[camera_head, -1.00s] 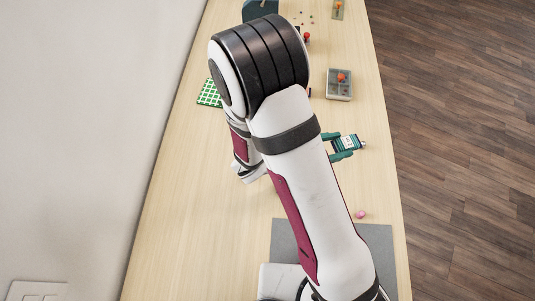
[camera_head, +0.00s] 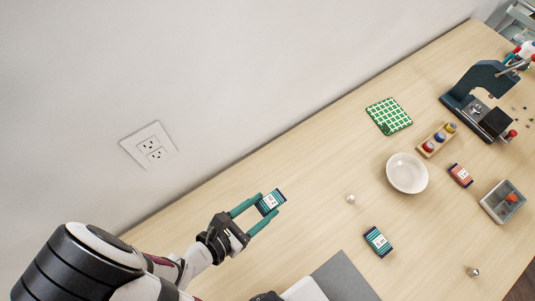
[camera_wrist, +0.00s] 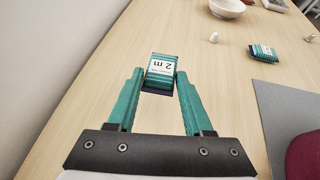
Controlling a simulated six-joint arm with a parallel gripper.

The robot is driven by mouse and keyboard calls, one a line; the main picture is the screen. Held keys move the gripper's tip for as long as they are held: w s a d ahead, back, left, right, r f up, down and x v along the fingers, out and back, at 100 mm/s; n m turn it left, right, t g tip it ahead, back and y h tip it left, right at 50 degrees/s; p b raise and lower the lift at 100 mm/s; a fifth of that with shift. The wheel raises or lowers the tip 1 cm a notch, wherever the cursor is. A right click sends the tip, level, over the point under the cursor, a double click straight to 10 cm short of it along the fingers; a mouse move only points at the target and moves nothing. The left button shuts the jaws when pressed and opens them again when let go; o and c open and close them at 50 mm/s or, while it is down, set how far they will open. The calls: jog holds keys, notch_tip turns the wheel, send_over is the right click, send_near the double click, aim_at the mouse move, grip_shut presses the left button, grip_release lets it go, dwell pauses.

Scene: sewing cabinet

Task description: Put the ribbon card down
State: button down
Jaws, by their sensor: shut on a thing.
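My gripper (camera_head: 256,215) is shut on a teal ribbon card (camera_head: 270,202) with a white label and a dark end. In the wrist view the card (camera_wrist: 160,72) sits between the fingertips, its "2 m" label upside down. The card is over bare wood on the wall side of the table (camera_head: 310,172); I cannot tell whether it touches the wood. A second teal ribbon card (camera_head: 378,242) lies apart on the table to the right, and it also shows in the wrist view (camera_wrist: 262,53). An orange-red card (camera_head: 460,175) lies farther right.
A small pale object (camera_head: 351,199) and a white bowl (camera_head: 407,173) stand to the right. Beyond are a green checked mat (camera_head: 388,116), a spool rack (camera_head: 437,140), a grey box (camera_head: 502,202) and a dark press (camera_head: 482,88). A grey mat (camera_head: 343,278) lies near. The wall bounds the left side.

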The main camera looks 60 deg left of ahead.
aim_at(260, 217)
notch_tip(260, 217, down, 5)
jog(key=shift+r, duration=0.2)
jog(key=shift+c, duration=1.4)
grip_release()
jog(key=shift+f, duration=0.1)
jog(key=shift+s+r, duration=0.15)
jog(key=shift+r, duration=0.1)
jog(key=v, duration=1.1)
jog(key=shift+s+d, duration=0.15)
jog(key=shift+s, duration=0.15)
